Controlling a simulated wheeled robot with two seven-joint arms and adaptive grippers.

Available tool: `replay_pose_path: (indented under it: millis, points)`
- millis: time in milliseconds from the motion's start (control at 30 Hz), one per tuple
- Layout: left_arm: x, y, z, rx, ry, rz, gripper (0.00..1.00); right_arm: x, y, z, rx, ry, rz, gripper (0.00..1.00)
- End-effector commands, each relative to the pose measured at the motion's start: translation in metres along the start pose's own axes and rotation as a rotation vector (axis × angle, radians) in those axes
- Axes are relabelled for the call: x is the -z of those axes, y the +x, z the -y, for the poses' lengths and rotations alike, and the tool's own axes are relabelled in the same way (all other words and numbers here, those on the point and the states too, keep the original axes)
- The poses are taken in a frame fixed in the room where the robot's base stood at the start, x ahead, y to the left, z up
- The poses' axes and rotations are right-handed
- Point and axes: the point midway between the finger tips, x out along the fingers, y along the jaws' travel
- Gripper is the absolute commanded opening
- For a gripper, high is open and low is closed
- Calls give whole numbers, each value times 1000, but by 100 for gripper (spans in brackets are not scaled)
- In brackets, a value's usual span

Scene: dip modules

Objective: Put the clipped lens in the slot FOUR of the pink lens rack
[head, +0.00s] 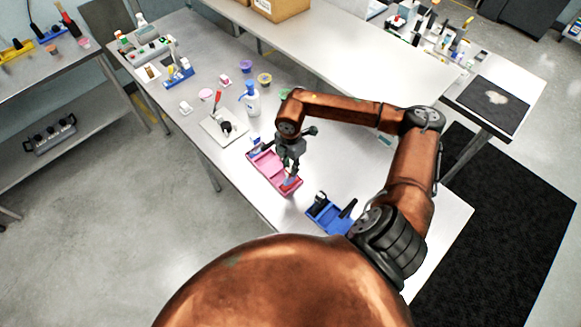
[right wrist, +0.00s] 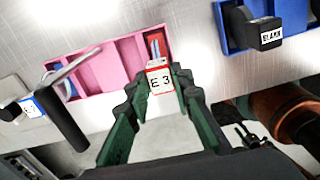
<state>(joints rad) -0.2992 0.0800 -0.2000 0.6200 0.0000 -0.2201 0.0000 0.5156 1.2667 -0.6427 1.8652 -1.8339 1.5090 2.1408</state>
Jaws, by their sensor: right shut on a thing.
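The pink lens rack (head: 265,168) lies on the table, with compartments divided by walls; it also shows in the right wrist view (right wrist: 100,72). My right gripper (head: 291,168) is over the rack's near right end. In the right wrist view its green fingers (right wrist: 163,88) are around a red-edged white block marked "E 3" (right wrist: 160,82), which I take as the clip. A red and blue piece (right wrist: 155,45) shows just beyond it, inside the rack's end compartment. I cannot tell whether it is seated. Slot numbers are not readable.
A blue tray (head: 328,214) with black pieces stands right of the rack; one piece reads "BLANK" (right wrist: 264,34). A blue-edged labelled piece (right wrist: 36,104) is at the rack's other end. A white pump bottle (head: 252,99) and a pale board (head: 222,130) stand farther back.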

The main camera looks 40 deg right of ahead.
Motion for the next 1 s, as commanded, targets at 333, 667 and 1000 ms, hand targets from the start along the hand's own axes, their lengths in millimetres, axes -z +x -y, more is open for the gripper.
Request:
replay_pose_path:
  millis: [333, 667, 1000]
  points:
    - [1, -8, 0, 0, 0, 0, 40, 0, 16, 0, -1, -1, -1, 0]
    - [0, -6, 0, 0, 0, 1, 40, 0, 18, 0, -1, 0, 0, 33]
    - [0, -6, 0, 0, 0, 0, 40, 0, 18, 0, -1, 0, 0, 38]
